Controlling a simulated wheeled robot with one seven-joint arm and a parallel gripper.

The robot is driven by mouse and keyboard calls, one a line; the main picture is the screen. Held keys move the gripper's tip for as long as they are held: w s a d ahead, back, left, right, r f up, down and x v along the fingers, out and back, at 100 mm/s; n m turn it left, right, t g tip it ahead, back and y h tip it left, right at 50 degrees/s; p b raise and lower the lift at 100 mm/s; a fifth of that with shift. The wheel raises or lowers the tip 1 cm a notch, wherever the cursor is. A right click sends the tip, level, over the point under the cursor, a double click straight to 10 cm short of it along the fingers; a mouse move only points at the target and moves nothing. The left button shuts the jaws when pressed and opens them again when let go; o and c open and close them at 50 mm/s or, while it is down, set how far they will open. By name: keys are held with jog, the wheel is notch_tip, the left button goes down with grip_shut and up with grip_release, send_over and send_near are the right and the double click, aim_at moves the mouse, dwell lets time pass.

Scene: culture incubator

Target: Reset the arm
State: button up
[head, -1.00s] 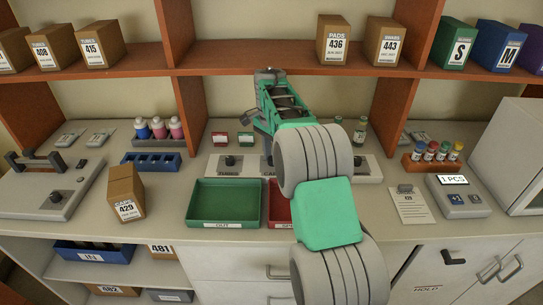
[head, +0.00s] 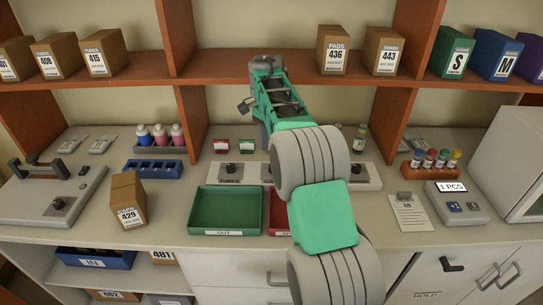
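My green and grey arm (head: 325,215) rises from the bottom right of centre over the counter. Its far end, with my gripper (head: 265,64), points away from me in front of the middle shelf edge. The fingertips are hidden or too small to make out, so I cannot tell whether they are open or shut. No held object can be seen. A small dark part (head: 246,105) sticks out to the left of the arm's end.
A green OUT tray (head: 226,231) and a mostly hidden red tray (head: 277,212) lie below the arm. Box 429 (head: 128,201) stands to the left. Boxes 436 (head: 334,50) and 443 (head: 383,51) stand on the shelf. A scale (head: 458,206) is at the right.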

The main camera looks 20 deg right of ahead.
jog(key=shift+r, duration=0.85)
jog(key=shift+s+a+r, duration=0.15)
jog(key=s+a+r+n+t, duration=0.25)
jog(key=s+a+n, duration=0.4)
jog(key=s, duration=0.55)
jog(key=s+a+f+n, duration=0.3)
jog(key=s+n, duration=0.1)
jog(key=s, duration=0.3)
jog(key=s+a+f+n+t, duration=0.1)
jog(key=s+a+f+n, duration=0.1)
jog(key=s, duration=0.5)
jog(key=shift+s+a+f+n, duration=0.4)
jog(key=shift+f+n, duration=0.4)
jog(key=shift+n, duration=0.15)
